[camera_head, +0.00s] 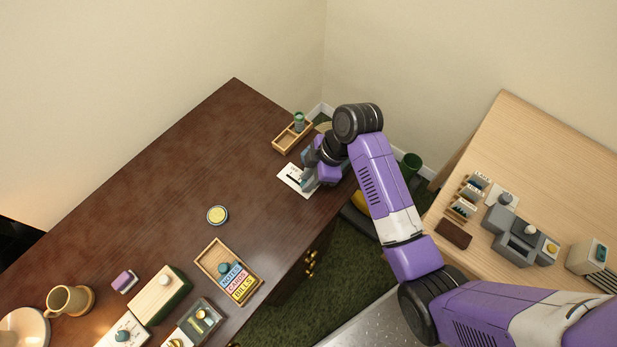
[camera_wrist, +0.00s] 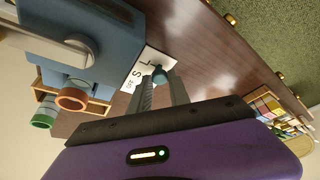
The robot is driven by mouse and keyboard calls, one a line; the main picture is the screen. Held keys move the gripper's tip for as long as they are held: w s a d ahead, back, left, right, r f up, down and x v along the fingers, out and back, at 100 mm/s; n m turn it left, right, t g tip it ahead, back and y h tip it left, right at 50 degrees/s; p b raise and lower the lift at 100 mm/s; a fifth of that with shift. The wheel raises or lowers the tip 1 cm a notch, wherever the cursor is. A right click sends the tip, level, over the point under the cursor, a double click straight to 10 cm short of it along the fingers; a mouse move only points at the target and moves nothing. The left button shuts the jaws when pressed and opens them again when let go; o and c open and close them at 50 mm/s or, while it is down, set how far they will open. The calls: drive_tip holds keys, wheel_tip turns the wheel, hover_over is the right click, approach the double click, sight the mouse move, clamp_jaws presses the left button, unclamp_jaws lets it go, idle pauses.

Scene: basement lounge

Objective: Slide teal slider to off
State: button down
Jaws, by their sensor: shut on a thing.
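The teal slider knob (camera_wrist: 159,75) shows in the wrist view at the tips of my gripper (camera_wrist: 163,82), whose two grey fingers are closed around it. The knob is hidden there.
A blue-grey block (camera_wrist: 95,35) stands close beside my gripper in the wrist view. A wooden tray (camera_head: 285,141) with a green container (camera_head: 299,121) is behind the plate. A yellow-topped tin (camera_head: 217,215) and a sorter tray (camera_head: 209,258) lie nearer. The table's middle is clear.

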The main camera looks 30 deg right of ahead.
drive_tip(key=b, duration=0.1)
hover_over(283, 175)
drive_tip(key=s+d, duration=0.2)
drive_tip(key=shift+d, duration=0.1)
drive_tip(key=shift+w, duration=0.45)
drive_tip(key=shift+a+r, duration=0.1)
drive_tip(key=shift+a, duration=0.1)
drive_tip(key=c, duration=1.2)
unclamp_jaws()
drive_tip(key=shift+w, duration=0.1)
drive_tip(key=v, duration=0.7)
drive_tip(key=shift+d+r, duration=0.15)
drive_tip(key=shift+r, duration=0.15)
